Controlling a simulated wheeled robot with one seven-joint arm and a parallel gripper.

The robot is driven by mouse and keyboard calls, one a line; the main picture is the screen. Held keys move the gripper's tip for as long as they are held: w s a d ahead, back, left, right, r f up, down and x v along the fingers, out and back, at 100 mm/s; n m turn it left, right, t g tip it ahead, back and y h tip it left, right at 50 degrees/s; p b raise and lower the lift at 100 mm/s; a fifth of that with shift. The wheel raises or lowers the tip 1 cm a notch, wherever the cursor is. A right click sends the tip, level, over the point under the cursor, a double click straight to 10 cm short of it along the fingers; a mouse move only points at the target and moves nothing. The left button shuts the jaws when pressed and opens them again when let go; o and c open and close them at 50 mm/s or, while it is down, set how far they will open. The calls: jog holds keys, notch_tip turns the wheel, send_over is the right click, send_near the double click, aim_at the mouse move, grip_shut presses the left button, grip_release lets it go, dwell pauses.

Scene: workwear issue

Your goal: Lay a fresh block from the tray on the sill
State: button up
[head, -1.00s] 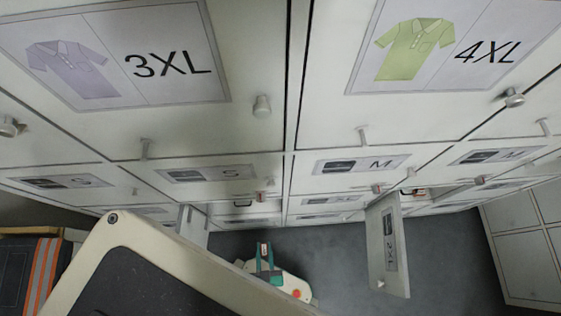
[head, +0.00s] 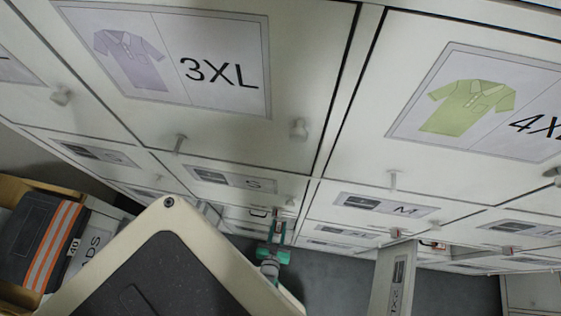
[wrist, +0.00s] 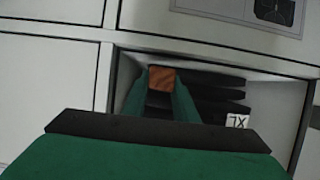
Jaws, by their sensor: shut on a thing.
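My gripper (head: 277,226) has green fingers and reaches toward the lower lockers in the head view. In the wrist view my gripper (wrist: 161,85) is shut on a small brown block (wrist: 161,78), held between the fingertips. The block is in front of an open locker compartment (wrist: 270,92) with dark folded garments (wrist: 215,85) and a white XL tag (wrist: 237,121). I cannot tell whether the block touches anything there. I cannot make out a tray, and no sill is clearly identifiable.
An open locker door (head: 395,282) juts out right of my gripper. Closed lockers marked 3XL (head: 218,73) and 4XL (head: 535,127) fill the upper view. Grey floor (head: 335,285) is clear.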

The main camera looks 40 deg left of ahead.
aim_at(281, 219)
jog(key=shift+w+a, duration=0.25)
jog(key=shift+w, duration=0.25)
jog(key=x, duration=0.3)
jog(key=shift+w+r, duration=0.1)
jog(key=shift+f, duration=0.3)
jog(key=shift+f, duration=0.1)
jog(key=o, duration=1)
jog(key=shift+a, duration=0.1)
jog(key=shift+o, duration=0.2)
jog(key=v, duration=1.2)
jog(key=shift+r, duration=0.3)
